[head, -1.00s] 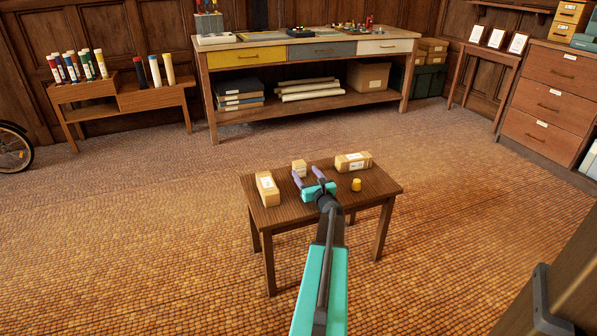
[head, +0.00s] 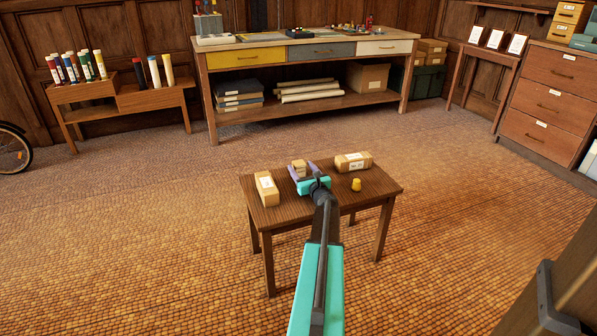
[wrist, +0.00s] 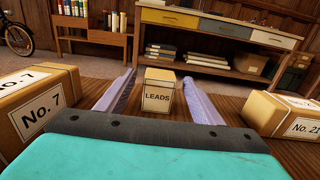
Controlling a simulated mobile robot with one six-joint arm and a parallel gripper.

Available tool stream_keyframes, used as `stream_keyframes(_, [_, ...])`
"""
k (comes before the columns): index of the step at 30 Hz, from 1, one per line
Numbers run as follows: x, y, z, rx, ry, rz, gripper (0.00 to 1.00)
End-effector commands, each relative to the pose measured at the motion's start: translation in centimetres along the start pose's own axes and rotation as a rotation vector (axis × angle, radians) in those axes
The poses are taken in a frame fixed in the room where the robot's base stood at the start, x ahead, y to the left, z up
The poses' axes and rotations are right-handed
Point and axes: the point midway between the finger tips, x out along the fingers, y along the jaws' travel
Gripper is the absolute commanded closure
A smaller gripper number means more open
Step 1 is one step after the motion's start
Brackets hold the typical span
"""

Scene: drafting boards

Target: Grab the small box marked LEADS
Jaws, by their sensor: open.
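The small tan box marked LEADS (wrist: 158,92) stands upright on the small brown table (head: 330,206). In the wrist view it sits between the two fingers of my open gripper (wrist: 160,92), with a gap on each side, its label facing me. In the head view the small box (head: 299,165) shows at the table's far side, and my gripper (head: 302,172) reaches around it, partly hiding it.
A box marked No. 7 (wrist: 38,108) lies to the left and a box marked No. 21 (wrist: 287,113) to the right, both near the gripper. A yellow object (head: 356,185) stands at the table's right. The front left of the tabletop is clear.

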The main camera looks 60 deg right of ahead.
Motion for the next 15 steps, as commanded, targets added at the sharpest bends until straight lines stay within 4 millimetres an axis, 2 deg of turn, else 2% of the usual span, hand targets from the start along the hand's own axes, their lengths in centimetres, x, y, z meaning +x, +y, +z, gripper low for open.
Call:
stream_keyframes(7, [2.8,0.0,-0.1,-0.002,0.0,0.002,0.39])
stream_keyframes(15, [3.6,0.1,0.0,-0.001,0.0,0.001,0.39])
